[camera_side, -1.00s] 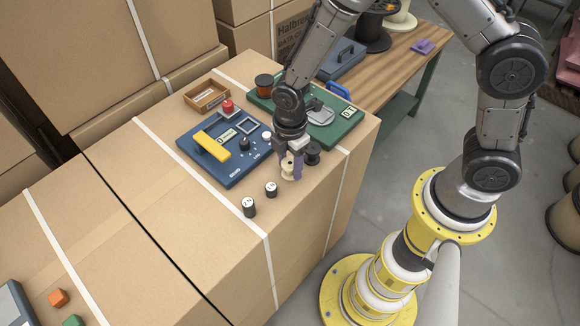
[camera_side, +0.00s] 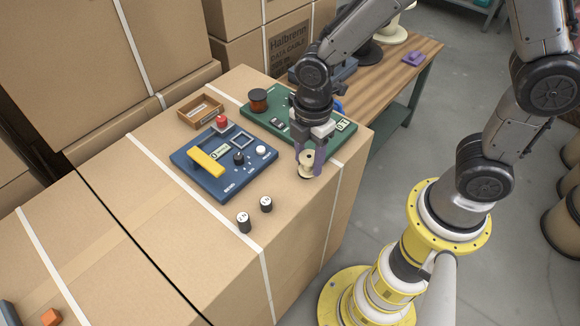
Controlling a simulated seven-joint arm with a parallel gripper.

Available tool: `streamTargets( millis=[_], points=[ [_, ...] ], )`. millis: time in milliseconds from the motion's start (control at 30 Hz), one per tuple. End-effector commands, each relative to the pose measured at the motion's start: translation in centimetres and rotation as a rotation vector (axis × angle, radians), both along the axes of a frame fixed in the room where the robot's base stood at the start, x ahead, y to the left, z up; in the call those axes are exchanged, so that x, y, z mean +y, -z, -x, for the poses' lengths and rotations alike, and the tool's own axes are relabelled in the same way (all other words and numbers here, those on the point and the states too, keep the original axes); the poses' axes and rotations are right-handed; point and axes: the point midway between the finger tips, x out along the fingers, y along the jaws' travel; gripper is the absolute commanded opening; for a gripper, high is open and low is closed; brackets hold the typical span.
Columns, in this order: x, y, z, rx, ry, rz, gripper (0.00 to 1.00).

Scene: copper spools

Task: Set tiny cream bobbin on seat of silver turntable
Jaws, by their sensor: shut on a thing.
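The tiny cream bobbin (camera_side: 308,162) is between the fingers of my gripper (camera_side: 313,152), which is shut on it. The bobbin looks roughly upright, near the right front edge of the cardboard box top. I cannot tell whether it touches anything below. My gripper and wrist cover part of the green board (camera_side: 262,115) behind. No silver turntable shows clearly; it may be hidden behind my gripper.
A copper spool (camera_side: 259,100) stands on the green board. A wooden tray (camera_side: 201,110) is behind.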

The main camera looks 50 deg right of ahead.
Motion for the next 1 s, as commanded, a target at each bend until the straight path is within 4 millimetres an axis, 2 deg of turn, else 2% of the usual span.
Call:
streamTargets(
  millis=[33, 200, 500, 667, 767, 867, 1000],
  points=[
    [-0.5, -0.5, 1.3, 0.000, 0.000, 0.000, 0.00],
    [-1.6, -1.9, 4.5, 0.000, 0.000, 0.000, 0.00],
    [-2.7, -3.3, 7.5, 0.002, -0.003, 0.001, 0.00],
    [-2.9, -3.5, 8.1, 0.014, -0.062, 0.005, 0.00],
    [-3.0, -4.0, 7.8, 0.020, -0.137, 0.006, 0.00],
    [-4.1, -4.8, 6.6, 0.023, -0.177, 0.006, 0.00],
    [-6.7, -5.8, 4.9, 0.021, -0.175, 0.003, 0.00]
  ],
)
